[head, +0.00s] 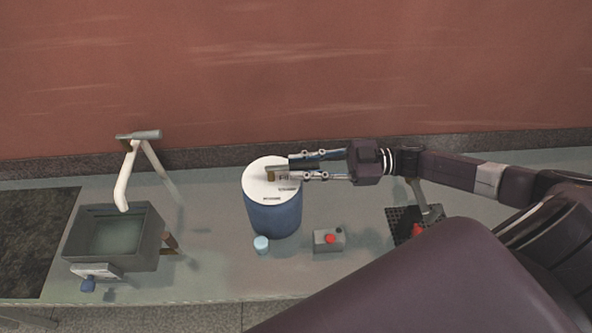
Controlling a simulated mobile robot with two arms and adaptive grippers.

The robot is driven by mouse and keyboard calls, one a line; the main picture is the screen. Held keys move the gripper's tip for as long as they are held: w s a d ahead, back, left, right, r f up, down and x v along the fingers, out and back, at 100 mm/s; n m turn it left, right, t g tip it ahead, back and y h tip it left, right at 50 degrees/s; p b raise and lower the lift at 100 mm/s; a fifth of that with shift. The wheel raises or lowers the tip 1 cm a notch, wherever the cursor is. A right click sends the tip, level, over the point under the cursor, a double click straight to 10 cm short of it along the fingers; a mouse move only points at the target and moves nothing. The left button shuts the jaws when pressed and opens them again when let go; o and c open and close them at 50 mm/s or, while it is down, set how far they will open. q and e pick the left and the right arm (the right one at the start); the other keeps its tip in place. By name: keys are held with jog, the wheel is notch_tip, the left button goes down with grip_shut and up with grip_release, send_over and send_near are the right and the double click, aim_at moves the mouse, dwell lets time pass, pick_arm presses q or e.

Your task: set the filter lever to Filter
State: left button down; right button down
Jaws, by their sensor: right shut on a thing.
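A blue drum-shaped filter (273,216) with a white top (262,187) stands on the counter near the middle of the head view. A small tan lever (271,173) sits on the white top and points to the right. Small dark labels are printed on the top, partly covered by my fingers and too small to read surely. My right gripper (291,169) reaches in from the right, low over the top, with its fingers on either side of the lever's right end. It is shut on the lever; the fingers hide that end. My left gripper is not in view.
A small light-blue cap (261,244) and a grey box with a red button (329,240) stand in front of the drum. A grey basin (113,237) and a white spout (126,185) are at left. A black grid plate (402,224) is at right.

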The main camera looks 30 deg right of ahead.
jog(key=shift+w, duration=0.1)
dwell(0.3)
jog(key=c, duration=1.7)
grip_release()
jog(key=v, duration=1.2)
